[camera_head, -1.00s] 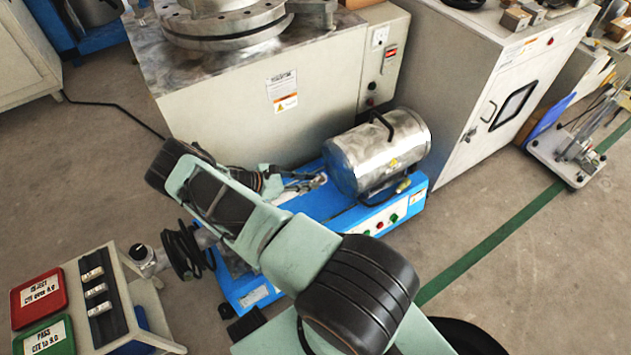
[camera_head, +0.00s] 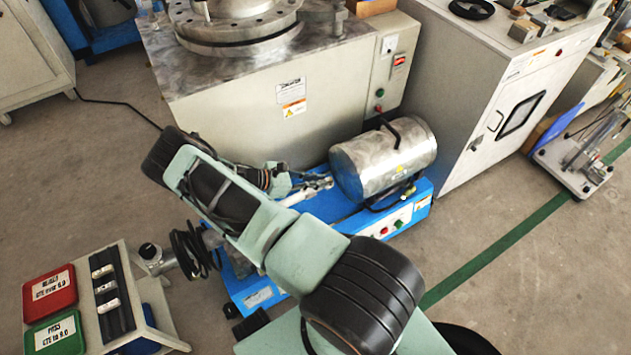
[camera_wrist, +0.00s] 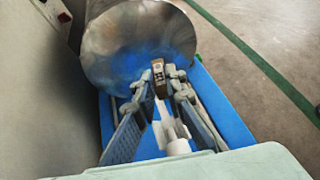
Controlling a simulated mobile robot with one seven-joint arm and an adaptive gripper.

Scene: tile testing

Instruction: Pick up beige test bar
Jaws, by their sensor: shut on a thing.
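My gripper (camera_wrist: 159,88) is shut on a small brownish-beige bar, the beige test bar (camera_wrist: 158,70), which stands up between the fingertips in the wrist view. The bar is in front of the round end of a metal cylinder (camera_wrist: 130,45). A white rod (camera_wrist: 172,135) lies below and behind the fingertips, over a blue base. I cannot tell whether the bar touches the rod. In the head view my gripper (camera_head: 318,183) is just left of the metal cylinder (camera_head: 385,160), above the white rod (camera_head: 300,196). The bar is too small to make out there.
The blue base (camera_head: 340,205) carries the cylinder. A grey machine (camera_head: 240,110) stands close behind, a cabinet (camera_head: 480,110) to the right. At lower left, a stand has a red tray (camera_head: 62,310), a green tray (camera_head: 68,343) and several pale bars on a dark rack (camera_head: 128,320).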

